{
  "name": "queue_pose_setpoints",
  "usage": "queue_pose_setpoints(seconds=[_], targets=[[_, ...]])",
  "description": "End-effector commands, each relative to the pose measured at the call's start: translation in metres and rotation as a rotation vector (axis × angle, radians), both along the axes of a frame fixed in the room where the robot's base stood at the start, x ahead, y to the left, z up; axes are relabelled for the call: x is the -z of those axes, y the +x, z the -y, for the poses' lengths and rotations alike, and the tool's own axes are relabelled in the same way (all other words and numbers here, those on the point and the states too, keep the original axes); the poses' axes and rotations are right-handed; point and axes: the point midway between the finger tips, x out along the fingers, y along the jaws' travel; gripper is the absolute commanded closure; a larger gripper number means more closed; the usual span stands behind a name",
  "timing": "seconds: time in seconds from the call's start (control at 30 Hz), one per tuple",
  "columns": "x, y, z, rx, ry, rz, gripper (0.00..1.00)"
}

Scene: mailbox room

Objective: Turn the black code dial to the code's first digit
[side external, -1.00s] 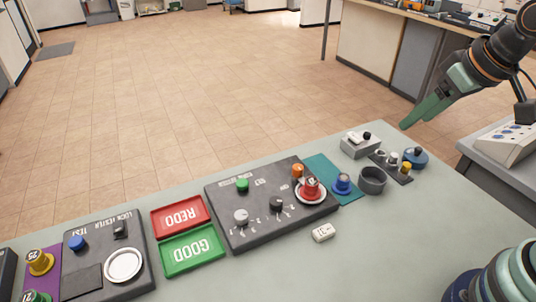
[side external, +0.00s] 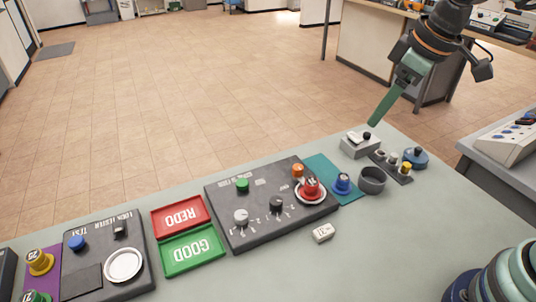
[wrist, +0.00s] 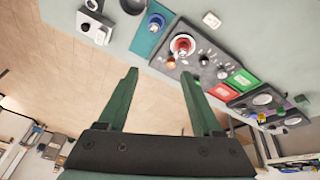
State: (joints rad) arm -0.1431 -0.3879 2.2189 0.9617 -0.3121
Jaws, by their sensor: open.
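The black code dial (side external: 277,202) is a small dark knob on the dark control panel (side external: 225,195), with printed marks around it. A lighter grey knob (side external: 241,216) sits to its left. A red piece (side external: 311,187) stands on a white round seat at the panel's right end. The panel (wrist: 212,58) also shows in the wrist view, small and to the upper right. My gripper (side external: 372,123) is in the air beyond the table's far edge, well apart from the dial. In the wrist view its two green fingers (wrist: 158,74) are spread with nothing between them.
A teal mat with a blue piece (side external: 342,183), a grey cup (side external: 372,181) and a grey box (side external: 361,145) stand right of the panel. Red (side external: 181,216) and green (side external: 193,249) trays lie left. A small white tag (side external: 323,233) lies in front. The front table is mostly clear.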

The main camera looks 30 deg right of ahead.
Motion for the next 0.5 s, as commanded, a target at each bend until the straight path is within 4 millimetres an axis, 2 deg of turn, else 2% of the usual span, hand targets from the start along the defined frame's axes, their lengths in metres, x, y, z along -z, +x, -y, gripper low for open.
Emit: queue_pose_setpoints(seconds=[0.1, 0.27, 0.5], targets=[[0.008, 0.022, -0.028, -0.194, -0.052, -0.06, 0.33], [0.024, 0.046, -0.066, -0.45, -0.116, -0.127, 0.33], [0.065, 0.07, -0.128, -0.83, -0.193, -0.221, 0.33]])
